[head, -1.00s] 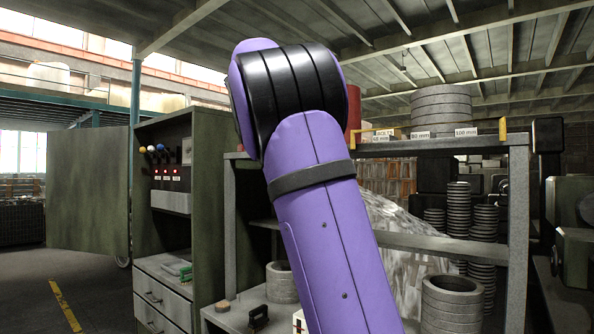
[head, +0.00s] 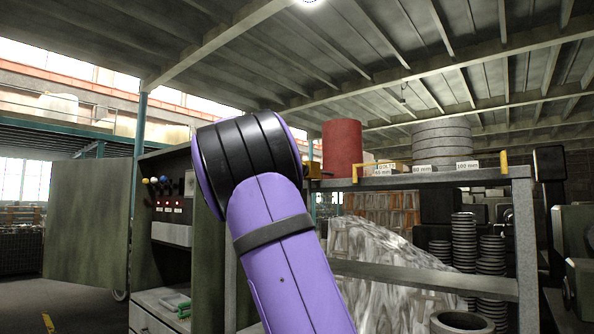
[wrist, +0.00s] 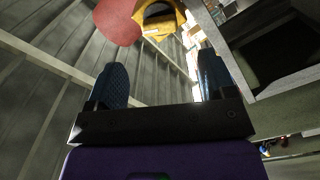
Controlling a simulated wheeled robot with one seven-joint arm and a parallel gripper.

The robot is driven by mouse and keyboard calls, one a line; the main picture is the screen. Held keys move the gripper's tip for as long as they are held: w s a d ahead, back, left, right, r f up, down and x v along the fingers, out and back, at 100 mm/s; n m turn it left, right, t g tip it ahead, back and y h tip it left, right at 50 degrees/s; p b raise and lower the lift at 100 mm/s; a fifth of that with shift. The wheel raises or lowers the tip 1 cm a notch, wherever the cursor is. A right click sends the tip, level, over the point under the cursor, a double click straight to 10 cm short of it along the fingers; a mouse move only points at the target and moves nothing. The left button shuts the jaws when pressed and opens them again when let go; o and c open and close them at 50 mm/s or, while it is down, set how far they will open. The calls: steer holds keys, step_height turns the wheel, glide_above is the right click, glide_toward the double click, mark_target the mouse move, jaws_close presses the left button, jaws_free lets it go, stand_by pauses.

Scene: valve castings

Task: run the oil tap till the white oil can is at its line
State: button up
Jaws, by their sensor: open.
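My gripper (wrist: 161,63) shows in the wrist view, its two dark blue fingers wide apart with nothing between them. Beyond the fingertips is a yellow part with a dark opening (wrist: 172,22), next to a red rounded body (wrist: 117,20). In the head view a red drum (head: 342,148) stands on the top shelf, with a small yellow and dark fitting (head: 313,170) at its left. This may be the oil tap; I cannot tell for sure. My arm covers the area below it. I cannot make out the white oil can in either current view.
A grey shelf rack (head: 430,178) carries grey rings (head: 441,132) and size labels on top. A crumpled grey sheet (head: 385,270) and stacked rings (head: 464,245) lie behind. A green cabinet (head: 165,205) with its door (head: 88,215) open stands left.

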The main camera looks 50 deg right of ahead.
steer(key=d, duration=0.8)
steer(key=shift+w, duration=0.35)
steer(key=shift+d, duration=0.1)
steer(key=shift+c, duration=0.4)
steer(key=c, duration=0.9)
steer(key=shift+o, duration=0.2)
steer(key=shift+n, duration=0.3)
steer(key=shift+f+n, duration=0.1)
steer(key=shift+n, duration=2.7)
